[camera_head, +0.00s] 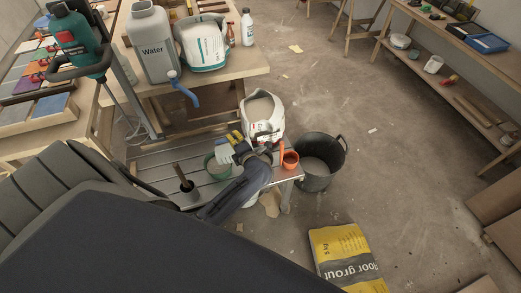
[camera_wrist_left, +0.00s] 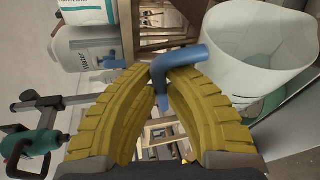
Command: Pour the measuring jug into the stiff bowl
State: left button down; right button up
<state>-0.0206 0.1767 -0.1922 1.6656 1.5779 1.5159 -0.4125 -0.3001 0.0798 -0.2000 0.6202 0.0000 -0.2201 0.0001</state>
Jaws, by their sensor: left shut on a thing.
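My left gripper (camera_head: 236,139) is above the slatted bench, its yellow fingers showing in both views. In the left wrist view the fingers (camera_wrist_left: 160,95) are closed around the blue handle (camera_wrist_left: 181,58) of the measuring jug. In the head view the jug (camera_head: 224,154) is just left of the gripper, beside or over the green bowl (camera_head: 209,167). The bowl is partly hidden, and I cannot tell the jug's exact tilt. My right gripper is not in view.
A white tub (camera_head: 263,130) and black bucket (camera_head: 318,178) are close by. A water container (camera_head: 152,45) stands on the table behind.

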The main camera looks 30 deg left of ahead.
pick_arm(q)
jog(key=shift+w+d+m, duration=0.3)
jog(key=shift+w+d, duration=0.15)
jog(key=shift+d, duration=0.05)
dwell(0.7)
jog(key=shift+w+d+r+y, duration=0.2)
jog(key=shift+d+y, duration=0.1)
jog(key=shift+y, duration=0.1)
dwell(0.6)
